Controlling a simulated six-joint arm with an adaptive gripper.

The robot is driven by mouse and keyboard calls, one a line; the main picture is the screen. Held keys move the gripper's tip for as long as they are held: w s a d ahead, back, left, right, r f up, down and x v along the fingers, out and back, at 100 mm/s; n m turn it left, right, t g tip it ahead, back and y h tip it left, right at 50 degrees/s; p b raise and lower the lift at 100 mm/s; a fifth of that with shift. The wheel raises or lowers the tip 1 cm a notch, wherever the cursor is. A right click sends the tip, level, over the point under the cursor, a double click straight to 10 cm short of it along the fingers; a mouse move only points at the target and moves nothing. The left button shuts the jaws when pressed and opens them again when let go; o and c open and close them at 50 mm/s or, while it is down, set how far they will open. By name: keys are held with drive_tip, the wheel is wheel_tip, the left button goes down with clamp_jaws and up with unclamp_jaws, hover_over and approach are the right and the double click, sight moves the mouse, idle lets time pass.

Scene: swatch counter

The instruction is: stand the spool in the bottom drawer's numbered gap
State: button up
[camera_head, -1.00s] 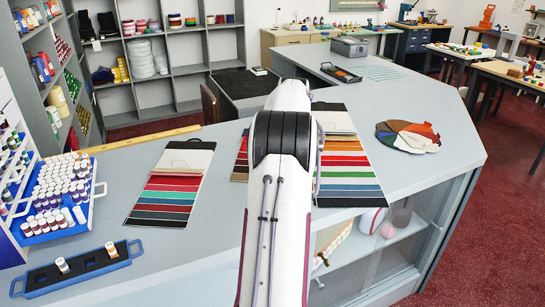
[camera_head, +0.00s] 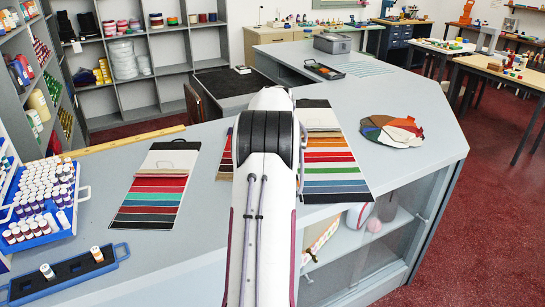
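Small spools with white tops and red to purple bodies stand in close rows in a pulled-out blue drawer (camera_head: 50,238) at the left edge. It looks like the lowest drawer of its rack; no numbers can be read and no gap can be made out. A blue carrier tray (camera_head: 118,266) with a black slotted insert lies in front of it on the counter. One spool (camera_head: 97,254) stands toward its right end and another spool (camera_head: 47,271) toward its left end. Which one is meant cannot be told. My gripper is hidden beyond my white arm, which fills the middle foreground.
A striped swatch card (camera_head: 158,185) lies between the drawer and my arm. Another swatch card (camera_head: 335,170) and a leather sample fan (camera_head: 392,131) lie to the right. A wooden ruler (camera_head: 125,142) runs along the far counter edge. Grey counter (camera_head: 200,245) is bare right of the tray.

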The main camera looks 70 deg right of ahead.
drive_tip(key=shift+f, duration=0.1)
drive_tip(key=o, duration=0.8)
drive_tip(key=shift+a+r, duration=0.15)
drive_tip(key=shift+r, duration=0.4)
drive_tip(key=v, duration=0.6)
drive_tip(key=shift+r, duration=0.25)
drive_tip(key=shift+a, duration=0.2)
